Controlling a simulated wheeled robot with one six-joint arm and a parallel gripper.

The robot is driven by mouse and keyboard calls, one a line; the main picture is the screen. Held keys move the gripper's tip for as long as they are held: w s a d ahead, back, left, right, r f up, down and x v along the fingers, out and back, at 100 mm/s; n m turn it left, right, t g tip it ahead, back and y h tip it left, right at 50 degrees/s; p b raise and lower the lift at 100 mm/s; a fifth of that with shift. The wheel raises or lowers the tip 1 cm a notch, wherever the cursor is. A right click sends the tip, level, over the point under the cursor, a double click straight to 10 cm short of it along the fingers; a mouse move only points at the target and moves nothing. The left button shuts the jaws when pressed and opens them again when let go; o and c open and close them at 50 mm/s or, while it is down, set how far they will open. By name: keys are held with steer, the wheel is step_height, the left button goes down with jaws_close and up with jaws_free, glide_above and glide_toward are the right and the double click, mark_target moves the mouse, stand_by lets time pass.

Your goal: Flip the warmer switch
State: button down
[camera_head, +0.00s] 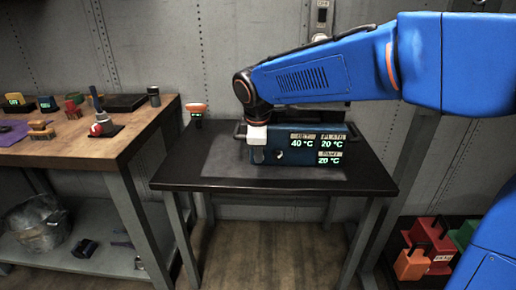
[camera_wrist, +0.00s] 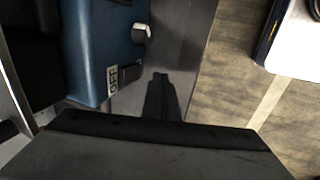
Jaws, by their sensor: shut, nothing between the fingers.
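The warmer (camera_head: 312,152) is a blue box on the black table, with lit readouts of SET 40 °C, PLATE 20 °C and one more of 20 °C. In the wrist view its blue side (camera_wrist: 98,45) is at upper left. The dark switch (camera_wrist: 131,73) sits beside an "OFF" label, below a round knob (camera_wrist: 141,34). My gripper (camera_head: 258,156) is before the warmer's left front in the head view. In the wrist view its dark fingers (camera_wrist: 160,80) are shut and empty, right of the switch and apparently apart from it. The switch's tilt is unclear.
The black table (camera_head: 185,178) has bare room around the warmer. A small orange-topped device (camera_head: 196,110) stands at its back left corner. A wooden bench (camera_head: 75,150) with several small items is at left. Red and green bins (camera_head: 430,238) are at lower right.

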steer(key=shift+w+f, duration=0.15)
steer(key=shift+w, duration=1.25)
steer(key=shift+w+f+t, duration=0.15)
steer(key=shift+t, duration=0.25)
